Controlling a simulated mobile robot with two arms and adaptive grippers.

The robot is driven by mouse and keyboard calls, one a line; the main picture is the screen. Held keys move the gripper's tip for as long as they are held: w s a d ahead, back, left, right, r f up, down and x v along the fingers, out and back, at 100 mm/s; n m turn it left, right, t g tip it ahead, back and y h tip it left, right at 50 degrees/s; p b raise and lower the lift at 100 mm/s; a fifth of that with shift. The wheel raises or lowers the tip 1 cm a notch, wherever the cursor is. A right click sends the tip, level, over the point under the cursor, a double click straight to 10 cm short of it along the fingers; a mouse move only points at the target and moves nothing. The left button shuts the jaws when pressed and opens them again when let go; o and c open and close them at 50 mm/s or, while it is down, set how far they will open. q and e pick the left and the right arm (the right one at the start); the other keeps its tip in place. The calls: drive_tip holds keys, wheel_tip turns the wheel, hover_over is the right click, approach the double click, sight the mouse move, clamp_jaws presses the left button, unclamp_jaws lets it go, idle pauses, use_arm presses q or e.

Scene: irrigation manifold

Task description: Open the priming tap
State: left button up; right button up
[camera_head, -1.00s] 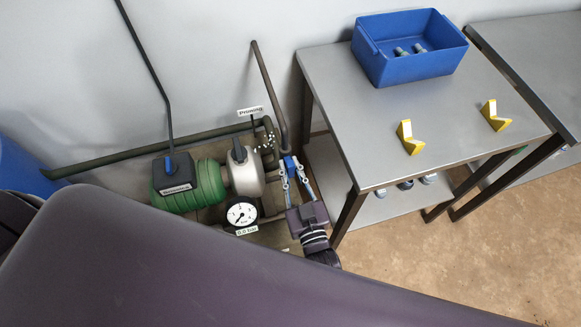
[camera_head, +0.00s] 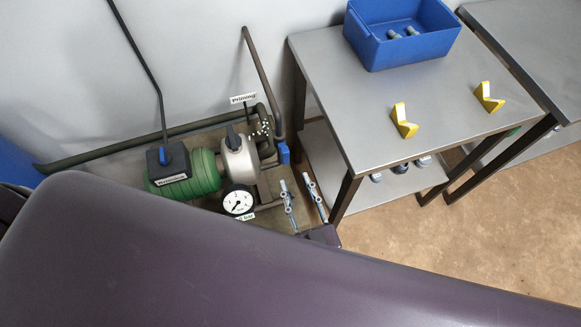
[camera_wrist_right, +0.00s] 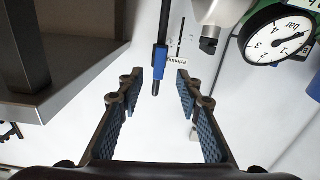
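A blue sleeve-like handle (camera_head: 283,153) sits by the dark pipes near the small "Priming" sign (camera_head: 243,98); I take it for the priming tap's handle. In the right wrist view the blue handle (camera_wrist_right: 159,62) is on a dark rod, between the fingers in the picture and beyond their tips; the sign (camera_wrist_right: 178,62) is behind it. My right gripper (camera_head: 295,181) is open and empty, its fingertips just short of the handle in the head view. Its blue-padded fingers also show in the wrist view (camera_wrist_right: 157,77). The tap's body is not clear. My left gripper is not in view.
A green pump (camera_head: 205,172), a pressure gauge (camera_head: 238,201) and a box with a blue knob (camera_head: 168,161) stand left of the gripper. A metal table (camera_head: 350,85) with a blue crate (camera_head: 400,52) and yellow V-shaped blocks (camera_head: 404,122) is close on the right.

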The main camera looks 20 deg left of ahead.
drive_tip(key=shift+v, duration=1.2)
